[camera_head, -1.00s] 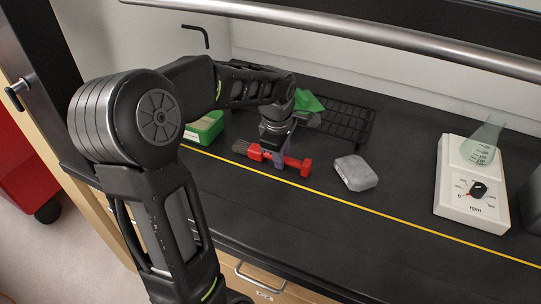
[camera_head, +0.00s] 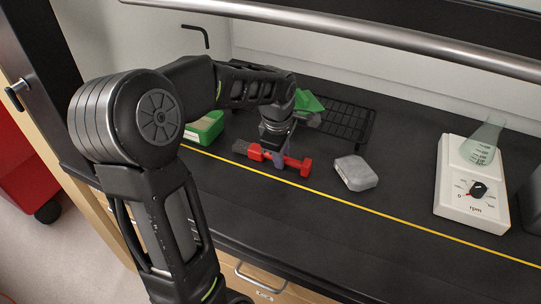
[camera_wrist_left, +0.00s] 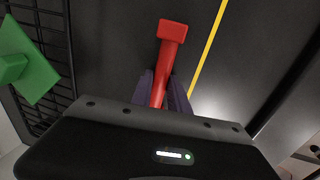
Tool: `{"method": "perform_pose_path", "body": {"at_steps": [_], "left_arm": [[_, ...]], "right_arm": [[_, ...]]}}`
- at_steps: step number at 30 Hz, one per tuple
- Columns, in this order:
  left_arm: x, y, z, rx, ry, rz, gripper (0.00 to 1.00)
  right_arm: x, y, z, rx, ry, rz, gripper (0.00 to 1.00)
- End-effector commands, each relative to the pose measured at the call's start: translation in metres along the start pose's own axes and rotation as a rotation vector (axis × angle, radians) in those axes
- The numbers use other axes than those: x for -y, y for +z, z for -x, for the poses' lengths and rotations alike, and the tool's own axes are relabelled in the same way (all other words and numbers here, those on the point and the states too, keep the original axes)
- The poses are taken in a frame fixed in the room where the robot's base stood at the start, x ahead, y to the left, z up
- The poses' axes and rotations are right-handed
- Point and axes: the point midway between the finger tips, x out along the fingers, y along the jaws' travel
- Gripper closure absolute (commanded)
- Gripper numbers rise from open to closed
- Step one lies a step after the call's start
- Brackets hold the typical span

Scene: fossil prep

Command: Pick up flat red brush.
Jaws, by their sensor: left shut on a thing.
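The flat red brush (camera_head: 297,165) lies across my left gripper's fingers in the head view, with its dark bristle end to the left and its blocky red end to the right. My left gripper (camera_head: 277,157) points down and is shut on the red handle. In the left wrist view the red brush (camera_wrist_left: 171,38) runs up from between the purple-grey fingers (camera_wrist_left: 163,92). I cannot tell whether the brush touches the bench or is just above it. My right gripper is not in view.
A grey block (camera_head: 356,173) sits right of the brush. A black wire rack (camera_head: 347,122) and green piece (camera_head: 309,101) are behind, and a green box (camera_head: 205,128) is left. A white rpm device (camera_head: 470,190) holds a flask (camera_head: 484,145). The front bench is clear.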

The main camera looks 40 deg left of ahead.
Motion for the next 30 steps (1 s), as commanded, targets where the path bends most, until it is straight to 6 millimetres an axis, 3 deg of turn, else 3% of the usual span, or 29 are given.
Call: {"method": "perform_pose_path", "body": {"at_steps": [11,24,30], "left_arm": [[-0.002,0.0,0.006,0.0,0.002,0.0,1.0],[-0.017,0.0,0.081,0.0,0.005,-0.001,1.0],[-0.02,0.0,0.098,0.0,0.001,-0.001,1.0]], "right_arm": [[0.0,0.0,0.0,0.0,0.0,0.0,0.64],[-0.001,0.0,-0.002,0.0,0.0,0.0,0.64],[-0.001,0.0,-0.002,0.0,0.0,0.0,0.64]]}}
